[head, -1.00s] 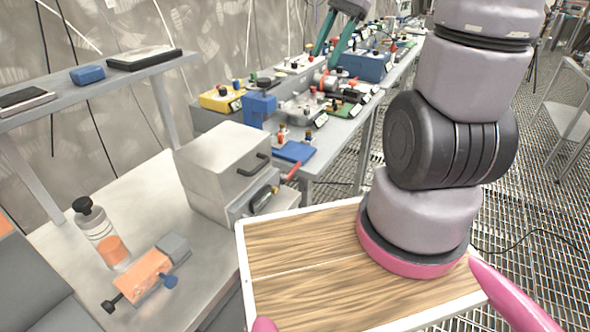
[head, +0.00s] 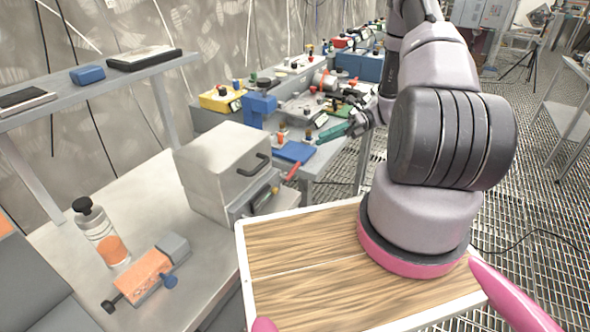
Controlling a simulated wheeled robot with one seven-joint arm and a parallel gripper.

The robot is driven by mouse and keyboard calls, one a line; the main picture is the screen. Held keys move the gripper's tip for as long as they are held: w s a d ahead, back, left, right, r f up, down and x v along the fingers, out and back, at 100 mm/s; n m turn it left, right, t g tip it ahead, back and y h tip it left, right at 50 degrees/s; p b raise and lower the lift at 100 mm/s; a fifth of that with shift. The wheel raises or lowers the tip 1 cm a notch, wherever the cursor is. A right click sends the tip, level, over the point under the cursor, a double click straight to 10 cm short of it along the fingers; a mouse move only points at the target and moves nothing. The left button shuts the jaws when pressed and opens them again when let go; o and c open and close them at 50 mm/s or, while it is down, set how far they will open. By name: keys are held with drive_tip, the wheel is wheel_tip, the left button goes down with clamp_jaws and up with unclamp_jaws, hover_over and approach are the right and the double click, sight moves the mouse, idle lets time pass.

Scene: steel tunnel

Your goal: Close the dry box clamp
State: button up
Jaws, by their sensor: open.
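The dry box (head: 222,165) is a pale grey metal box with a dark handle on its front, standing on the steel bench at left of centre. Its clamp (head: 292,172) shows as a red-tipped lever sticking out and up to the right from the front, below the lid handle. The lower clamp parts are small and hard to make out. My gripper (head: 335,131) has teal fingers and is open and empty. In the picture it is up and right of the red lever, apart from it, with its fingers pointing left.
A shelf (head: 95,92) hangs above. A second table (head: 335,165) behind the clamp carries several coloured devices. Grated floor (head: 530,200) is open at right.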

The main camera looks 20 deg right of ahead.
sight(295, 167)
wheel_tip(295, 167, down, 9)
drive_tip(key=s+m+t+y, duration=0.2)
drive_tip(key=m+t+y, duration=0.1)
drive_tip(key=m, duration=0.3)
drive_tip(key=a, duration=1)
drive_tip(key=shift+w+a+f, duration=0.1)
drive_tip(key=shift+w+f, duration=0.05)
drive_tip(key=shift+w, duration=0.1)
clamp_jaws()
idle(0.5)
